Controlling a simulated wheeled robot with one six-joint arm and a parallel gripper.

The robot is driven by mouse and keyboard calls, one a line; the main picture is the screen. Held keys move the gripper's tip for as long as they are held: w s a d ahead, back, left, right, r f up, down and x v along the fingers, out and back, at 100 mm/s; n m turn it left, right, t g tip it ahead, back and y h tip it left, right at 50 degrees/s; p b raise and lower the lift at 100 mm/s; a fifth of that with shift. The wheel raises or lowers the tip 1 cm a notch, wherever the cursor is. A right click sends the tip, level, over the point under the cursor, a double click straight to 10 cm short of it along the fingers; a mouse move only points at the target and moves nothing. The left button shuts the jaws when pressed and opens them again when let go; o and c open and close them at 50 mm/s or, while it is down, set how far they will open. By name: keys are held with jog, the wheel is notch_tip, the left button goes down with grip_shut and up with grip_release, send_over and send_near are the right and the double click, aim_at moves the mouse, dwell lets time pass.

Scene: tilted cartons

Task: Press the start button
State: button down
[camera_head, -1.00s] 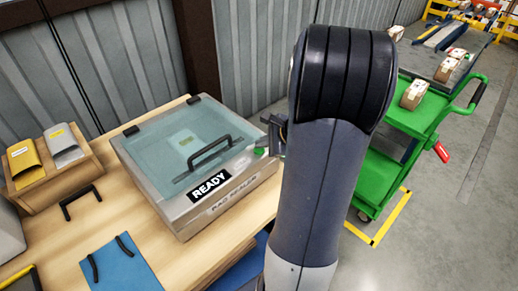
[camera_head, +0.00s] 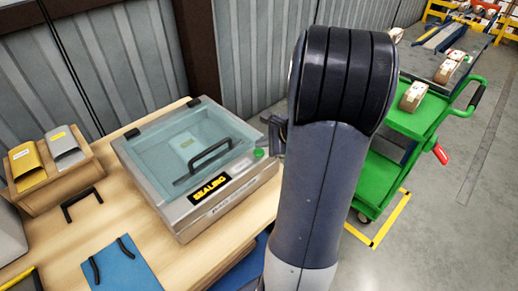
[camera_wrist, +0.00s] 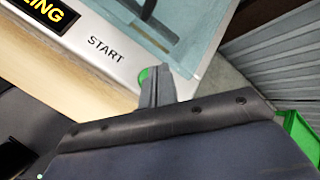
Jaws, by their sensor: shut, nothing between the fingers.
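The sealing machine (camera_head: 176,203) stands on the wooden table with its clear lid down, and a pale packet shows through the lid. Its display (camera_head: 209,190) reads "SEALING" in yellow. The green start button (camera_head: 259,153) is at the right end of the front panel; in the wrist view the green button (camera_wrist: 143,75) is partly hidden behind my gripper, next to the word START. My gripper (camera_wrist: 154,72) is shut and empty, its tip over or beside the button in the wrist view. I cannot tell whether it touches. In the head view my arm hides part of the gripper.
A wooden box (camera_head: 62,182) with yellow and grey pouches stands at the left of the table (camera_head: 140,262). A blue mat (camera_head: 122,270) lies in front. A green cart (camera_head: 420,115) with cartons stands right of my arm.

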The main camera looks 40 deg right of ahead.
aim_at(262, 153)
jog(key=shift+r, duration=0.1)
notch_tip(262, 153, up, 5)
jog(key=p, duration=0.4)
dwell(0.3)
dwell(0.8)
